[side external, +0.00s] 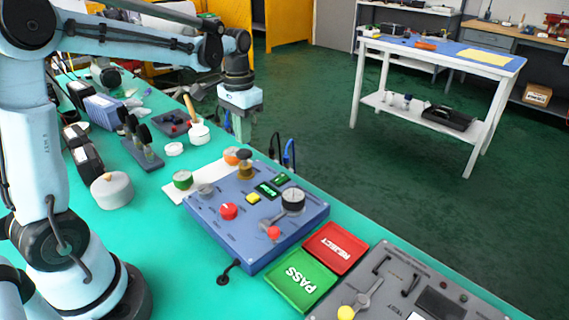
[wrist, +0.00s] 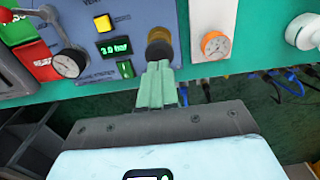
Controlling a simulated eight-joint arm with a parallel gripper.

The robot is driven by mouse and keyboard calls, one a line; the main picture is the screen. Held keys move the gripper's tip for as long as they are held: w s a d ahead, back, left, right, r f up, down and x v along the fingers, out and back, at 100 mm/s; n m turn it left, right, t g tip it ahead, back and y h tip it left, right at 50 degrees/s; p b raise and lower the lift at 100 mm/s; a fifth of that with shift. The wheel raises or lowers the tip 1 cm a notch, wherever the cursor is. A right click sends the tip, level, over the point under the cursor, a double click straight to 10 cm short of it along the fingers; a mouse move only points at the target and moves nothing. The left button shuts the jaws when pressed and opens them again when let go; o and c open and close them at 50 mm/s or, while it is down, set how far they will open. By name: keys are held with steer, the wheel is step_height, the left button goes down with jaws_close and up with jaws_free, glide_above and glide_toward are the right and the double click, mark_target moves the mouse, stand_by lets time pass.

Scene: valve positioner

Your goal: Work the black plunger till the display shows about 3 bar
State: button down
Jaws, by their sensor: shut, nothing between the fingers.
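The black plunger (side external: 244,154) stands upright on a brass body at the back corner of the blue panel (side external: 305,220). It also shows in the wrist view (wrist: 158,48), right of the display. The green-lit display (wrist: 115,47) seems to read 3.0 bar, though the first digit is small and blurred. In the side view the display (side external: 267,189) is too small to read. My gripper (side external: 240,139) points down with its fingers shut and empty, close to the plunger top. In the wrist view the pale green fingertips (wrist: 158,65) overlap the plunger's near edge; I cannot tell whether they touch.
The panel also bears a red knob (side external: 229,211), a yellow button (side external: 253,198) and a dial gauge (side external: 292,199). Red REJECT (side external: 335,248) and green PASS (side external: 301,287) trays lie beside it. Floor lies beyond the table edge.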

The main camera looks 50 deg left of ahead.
steer(key=shift+r, duration=2)
steer(key=shift+s+d, duration=0.2)
steer(key=s+d+f+t, duration=0.3)
steer(key=s+d+t, duration=0.4)
steer(key=s+d, duration=0.2)
steer(key=shift+s+d+f, duration=0.2)
steer(key=shift+s+f, duration=0.05)
steer(key=shift+s, duration=0.2)
